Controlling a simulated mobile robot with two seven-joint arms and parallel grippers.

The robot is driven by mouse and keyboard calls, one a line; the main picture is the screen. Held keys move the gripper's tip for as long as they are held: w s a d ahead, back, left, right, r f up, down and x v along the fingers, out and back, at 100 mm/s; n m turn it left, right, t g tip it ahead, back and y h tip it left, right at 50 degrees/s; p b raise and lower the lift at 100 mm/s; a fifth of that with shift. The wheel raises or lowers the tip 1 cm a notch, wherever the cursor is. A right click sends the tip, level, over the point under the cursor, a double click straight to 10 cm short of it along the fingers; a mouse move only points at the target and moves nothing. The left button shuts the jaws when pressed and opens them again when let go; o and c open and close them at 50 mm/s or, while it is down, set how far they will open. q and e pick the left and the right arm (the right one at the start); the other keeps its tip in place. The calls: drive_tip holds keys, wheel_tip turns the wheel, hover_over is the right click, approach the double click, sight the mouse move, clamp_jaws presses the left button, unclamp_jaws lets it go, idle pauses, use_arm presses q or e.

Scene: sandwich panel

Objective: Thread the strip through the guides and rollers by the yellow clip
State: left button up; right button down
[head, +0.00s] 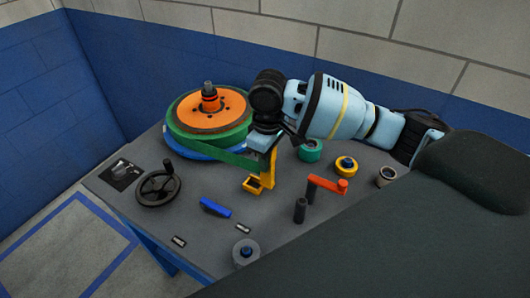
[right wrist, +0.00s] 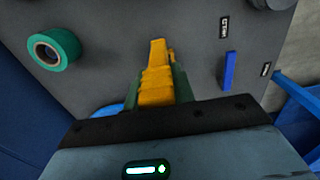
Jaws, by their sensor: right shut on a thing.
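The green strip (head: 226,158) comes off a reel with an orange hub (head: 209,105) and runs right to the yellow clip (head: 252,185). My right gripper (head: 268,158) is shut on the yellow clip and points down at the panel. The clip also shows in the right wrist view (right wrist: 156,82), with green strip beside it. A teal roller (head: 310,151), a yellow-ringed roller (head: 346,165), a dark post (head: 300,209) and a blue guide (head: 216,208) stand apart from the strip. My left gripper is not in view.
A black handwheel (head: 158,190) stands on the grey panel (head: 200,245) at the left. A red crank (head: 327,184) rises right of the clip. A grey roller (head: 245,253) is near the front edge and a tan cup (head: 386,176) at the right. Blue walls stand behind.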

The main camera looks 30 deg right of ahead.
sight(341, 190)
drive_tip(key=shift+s+d+f, duration=0.2)
drive_tip(key=shift+s+f, duration=0.05)
drive_tip(key=shift+f, duration=0.15)
drive_tip(key=s+d, duration=0.4)
drive_tip(key=s, duration=0.3)
drive_tip(key=shift+s+d, duration=0.25)
drive_tip(key=shift+s, duration=0.15)
idle(1.0)
drive_tip(key=shift+s+d, duration=0.1)
drive_tip(key=shift+s+d, duration=0.75)
drive_tip(key=shift+s, duration=0.5)
drive_tip(key=shift+s+d, duration=0.7)
drive_tip(key=shift+s, duration=0.55)
drive_tip(key=shift+s+d, duration=0.75)
drive_tip(key=shift+s, duration=0.5)
drive_tip(key=shift+s+d, duration=0.1)
drive_tip(key=s+d, duration=0.4)
drive_tip(key=s, duration=0.3)
drive_tip(key=shift+s+d, duration=0.2)
drive_tip(key=shift+s, duration=0.1)
